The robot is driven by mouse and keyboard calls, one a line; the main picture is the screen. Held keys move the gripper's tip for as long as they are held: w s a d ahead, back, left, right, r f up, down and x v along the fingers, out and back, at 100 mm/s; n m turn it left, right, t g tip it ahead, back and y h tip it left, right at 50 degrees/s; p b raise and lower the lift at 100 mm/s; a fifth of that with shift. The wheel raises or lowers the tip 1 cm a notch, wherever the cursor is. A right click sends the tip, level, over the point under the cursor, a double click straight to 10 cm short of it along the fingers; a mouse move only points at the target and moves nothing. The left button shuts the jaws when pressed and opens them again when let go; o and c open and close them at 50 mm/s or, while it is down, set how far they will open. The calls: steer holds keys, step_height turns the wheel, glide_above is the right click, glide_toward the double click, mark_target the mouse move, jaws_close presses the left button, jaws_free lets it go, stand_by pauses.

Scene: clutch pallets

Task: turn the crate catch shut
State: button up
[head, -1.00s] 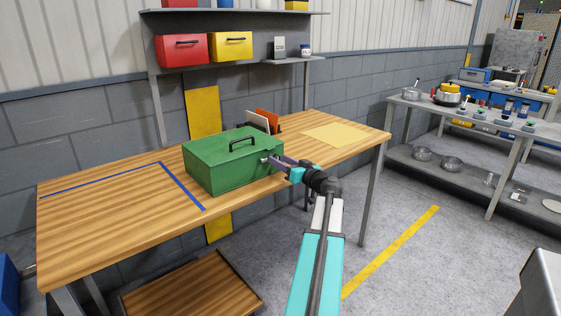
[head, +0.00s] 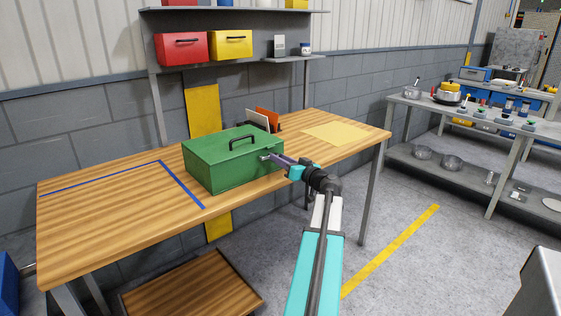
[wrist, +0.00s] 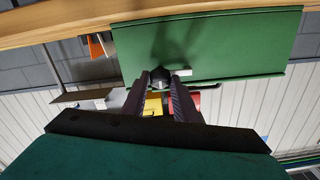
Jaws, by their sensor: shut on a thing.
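The green crate (head: 225,163), with a dark handle on its lid, sits on the wooden bench with its lid down. Its small grey catch (head: 264,157) is on the front face, toward the right. My gripper (head: 272,158) reaches it from the right and is shut on it. In the wrist view, which looks upside down, the two dark fingers (wrist: 157,84) stand on either side of the round catch (wrist: 160,73) against the green face (wrist: 235,42). A small pale plate (wrist: 183,72) shows beside the catch. The fingers partly hide the catch, so its exact angle is unclear.
The bench (head: 110,215) is clear left of the crate, around a blue tape line (head: 182,186). A yellow sheet (head: 333,134) lies at right. White and orange upright pieces (head: 267,118) stand behind the crate. A shelf above holds red (head: 181,48) and yellow (head: 231,43) boxes.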

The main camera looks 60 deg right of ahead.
steer(key=shift+f, duration=0.1)
steer(key=m+b, duration=0.2)
steer(key=m, duration=0.2)
steer(key=m+b, duration=0.1)
steer(key=m, duration=0.3)
steer(key=m+p, duration=0.1)
steer(key=m, duration=0.4)
steer(key=shift+d+m, duration=0.1)
steer(key=shift+m, duration=0.2)
steer(key=m+p, duration=0.2)
steer(key=m, duration=0.2)
stand_by(0.4)
steer(key=o, duration=1.1)
steer(key=shift+c, duration=0.2)
steer(key=shift+s+f, duration=0.1)
